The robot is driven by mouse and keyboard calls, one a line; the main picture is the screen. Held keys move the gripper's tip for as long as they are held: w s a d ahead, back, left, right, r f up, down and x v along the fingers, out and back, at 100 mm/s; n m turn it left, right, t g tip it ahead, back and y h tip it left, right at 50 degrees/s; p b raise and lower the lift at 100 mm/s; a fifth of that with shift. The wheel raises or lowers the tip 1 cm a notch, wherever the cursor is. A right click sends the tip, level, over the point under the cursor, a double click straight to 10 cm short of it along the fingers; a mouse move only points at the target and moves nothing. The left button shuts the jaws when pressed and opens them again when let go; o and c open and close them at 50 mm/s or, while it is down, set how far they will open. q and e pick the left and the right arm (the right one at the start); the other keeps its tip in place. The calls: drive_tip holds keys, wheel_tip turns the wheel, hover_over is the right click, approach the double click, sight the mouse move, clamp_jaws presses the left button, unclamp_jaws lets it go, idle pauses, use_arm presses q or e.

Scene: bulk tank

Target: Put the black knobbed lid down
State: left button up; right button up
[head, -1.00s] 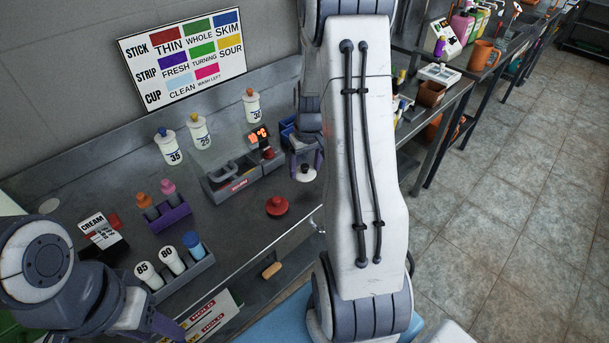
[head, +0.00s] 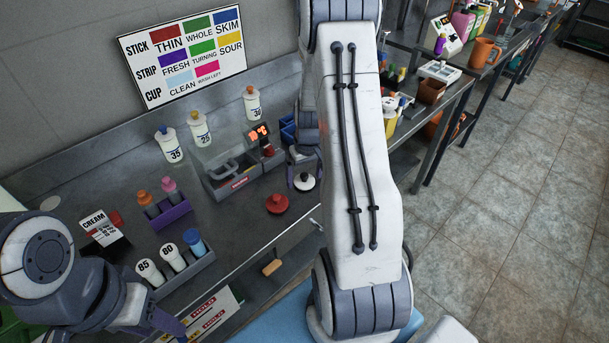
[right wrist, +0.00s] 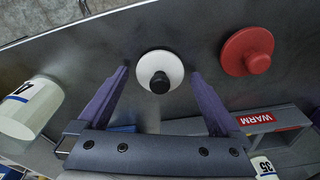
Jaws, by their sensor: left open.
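The black knobbed lid (head: 304,182), a white disc with a black knob, lies knob up on the steel bench, right of the red lid. It also shows in the right wrist view (right wrist: 160,72). My right gripper (right wrist: 160,75) is open, its purple fingers apart on either side of the lid with visible gaps, and nothing is held. In the head view my right gripper (head: 303,172) is just behind and above the lid, partly hidden by my arm. My left gripper (head: 170,324) is open at the bottom left, partly cut off by the frame.
A red lid (head: 277,203) lies close to the left of the black knobbed lid. A grey WARM holder (head: 225,182) stands behind it. Numbered bottles (head: 199,130) stand along the wall. A bottle rack (head: 186,267) and purple holder (head: 168,215) are further left.

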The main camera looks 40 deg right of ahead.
sight(307, 184)
drive_tip(key=shift+r, duration=0.1)
wheel_tip(307, 184, up, 12)
drive_tip(key=s, duration=0.1)
drive_tip(key=s+a+r+n+y, duration=0.1)
drive_tip(key=s+a+r+n, duration=0.15)
drive_tip(key=a, duration=0.95)
drive_tip(key=s+a+r+n, duration=0.2)
drive_tip(key=s+a+n, duration=0.1)
drive_tip(key=a, duration=1)
drive_tip(key=s+a+n, duration=0.2)
drive_tip(key=s+a, duration=0.2)
drive_tip(key=s, duration=0.3)
drive_tip(key=s+a+n+g, duration=0.1)
drive_tip(key=s+a+n, duration=0.1)
drive_tip(key=s+a, duration=0.2)
drive_tip(key=s, duration=0.3)
drive_tip(key=shift+s+a, duration=0.25)
drive_tip(key=shift+s, duration=0.1)
drive_tip(key=shift+d+r, duration=0.1)
